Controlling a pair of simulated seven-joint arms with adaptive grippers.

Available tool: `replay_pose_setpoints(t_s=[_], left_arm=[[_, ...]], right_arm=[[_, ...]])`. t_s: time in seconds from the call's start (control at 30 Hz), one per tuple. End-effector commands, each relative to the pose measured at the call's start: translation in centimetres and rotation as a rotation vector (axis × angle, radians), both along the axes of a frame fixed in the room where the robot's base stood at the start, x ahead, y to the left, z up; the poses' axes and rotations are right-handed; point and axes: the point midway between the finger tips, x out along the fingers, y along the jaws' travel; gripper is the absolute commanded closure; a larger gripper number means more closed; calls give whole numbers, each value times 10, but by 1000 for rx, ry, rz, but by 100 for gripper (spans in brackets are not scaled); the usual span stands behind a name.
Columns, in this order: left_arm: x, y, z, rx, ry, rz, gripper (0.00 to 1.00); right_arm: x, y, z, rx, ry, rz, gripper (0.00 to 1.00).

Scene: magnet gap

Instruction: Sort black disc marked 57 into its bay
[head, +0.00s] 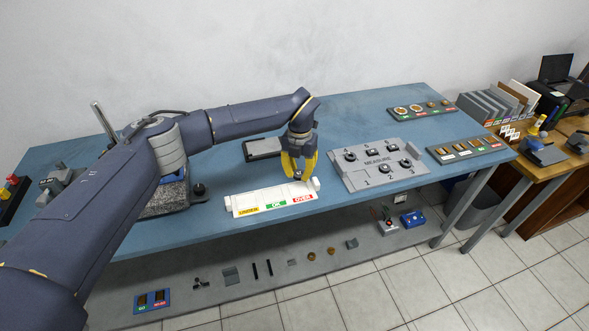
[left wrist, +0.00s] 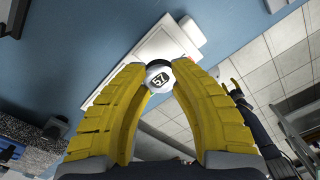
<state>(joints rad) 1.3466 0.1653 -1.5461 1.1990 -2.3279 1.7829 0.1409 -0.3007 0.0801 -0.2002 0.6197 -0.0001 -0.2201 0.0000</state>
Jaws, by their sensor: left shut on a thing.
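The disc marked 57 (left wrist: 158,79) shows a pale face with a dark 57 label and a black rim in the left wrist view. My left gripper (head: 298,177) has its yellow fingers shut on it; in the head view the fingers mostly hide the disc. The gripper is over the right end of the white sorting tray (head: 236,201), near the red OVER label (head: 303,197). The tray also has a yellow UNDER label (head: 248,211) and a green OK label (head: 277,204). A yellow-tipped part, apparently my right gripper (left wrist: 238,88), shows at the right of the left wrist view.
The grey MEASURE plate (head: 378,185) with several dark discs on numbered spots lies right of the tray. Two dark trays of round and square pieces (head: 423,109) stand farther right.

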Motion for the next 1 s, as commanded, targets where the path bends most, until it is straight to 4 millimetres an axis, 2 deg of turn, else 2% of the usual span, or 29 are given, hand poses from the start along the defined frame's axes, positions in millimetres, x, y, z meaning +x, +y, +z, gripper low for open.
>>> replay_pose_setpoints(t_s=[0.43, 1.0], left_arm=[[0, 0, 0, -5, -15, -8, 100], [-1, 0, -35, -5, -12, -5, 100]], right_arm=[[1, 0, 0, 0, -1, 0, 59], [1, 0, 0, 1, -2, 0, 59]])
